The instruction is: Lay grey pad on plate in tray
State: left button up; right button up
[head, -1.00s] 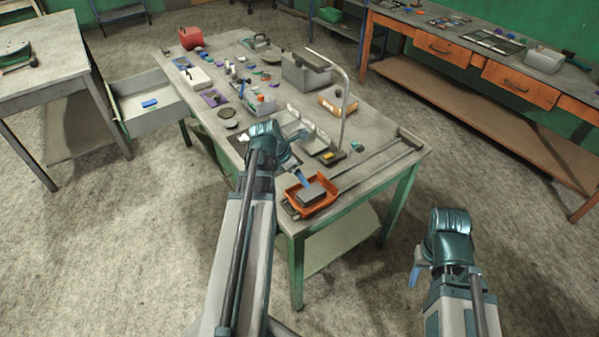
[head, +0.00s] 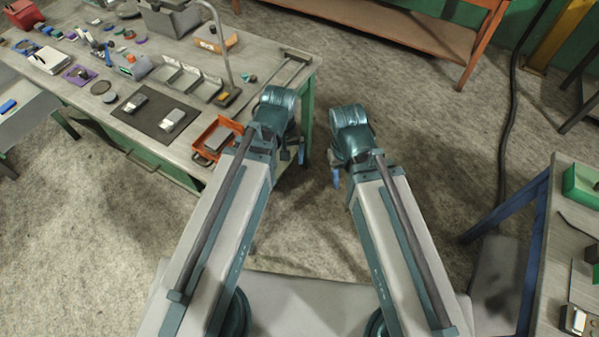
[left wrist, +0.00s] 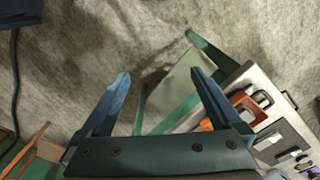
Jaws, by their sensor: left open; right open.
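The orange tray (head: 201,158) stands near the front right corner of the workbench. A grey flat piece (head: 216,139) lies in it; I cannot tell whether this is the pad, the plate or both stacked. The tray also shows in the left wrist view (left wrist: 236,99). My left gripper (head: 292,152) is right of the tray, past the bench's edge, over the floor. In the left wrist view its blue fingers (left wrist: 163,88) are apart with nothing between them. My right gripper (head: 336,179) hangs over the floor, open, its fingers partly hidden by the arm.
A dark mat (head: 152,112) left of the tray bears two pale blocks (head: 172,120). Behind it are grey bins (head: 183,78) and a bent metal stand (head: 222,50). Another bench (head: 584,235) stands at the right. Bare floor lies between the benches.

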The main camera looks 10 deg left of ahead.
pick_arm(q)
jog(key=s+d+m+y, duration=0.1)
jog(key=s+d+m, duration=0.3)
jog(key=m, duration=0.3)
jog(key=shift+d+m, duration=0.4)
jog(key=shift+s, duration=0.1)
jog(key=shift+f, duration=0.2)
